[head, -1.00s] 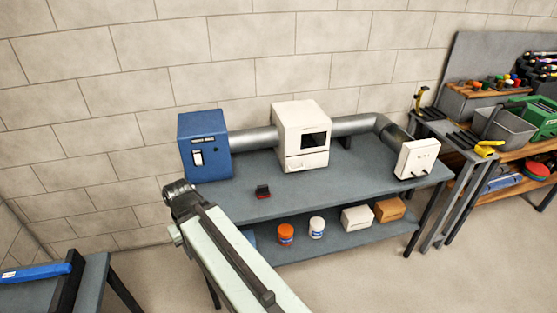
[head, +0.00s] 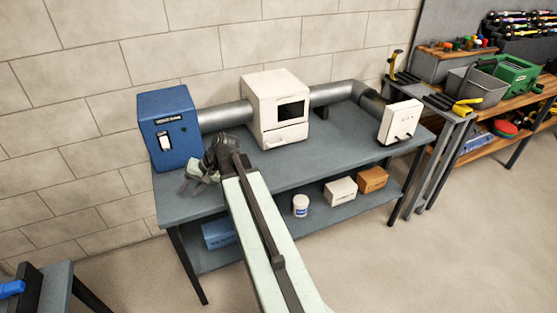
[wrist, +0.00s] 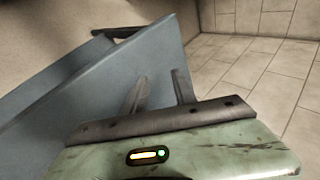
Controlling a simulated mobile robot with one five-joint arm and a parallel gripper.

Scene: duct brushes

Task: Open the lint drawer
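The lint drawer (head: 285,137) is the low front panel of the white machine (head: 275,88) on the blue-grey bench. It looks closed, flush with the machine's front. My gripper (head: 185,188) is over the left part of the bench, in front of the blue box and apart from the drawer, to its left. In the wrist view my gripper's two dark fingers (wrist: 160,76) stand apart with nothing between them. The wrist view shows the bench's grey panels and the tiled floor, not the drawer.
The blue box (head: 168,128) with a switch stands left of the machine, joined by a metal duct (head: 225,116). Another duct runs right to a white box (head: 400,121). The bench top (head: 335,160) is clear right of my arm. A lower shelf holds a jar and cartons.

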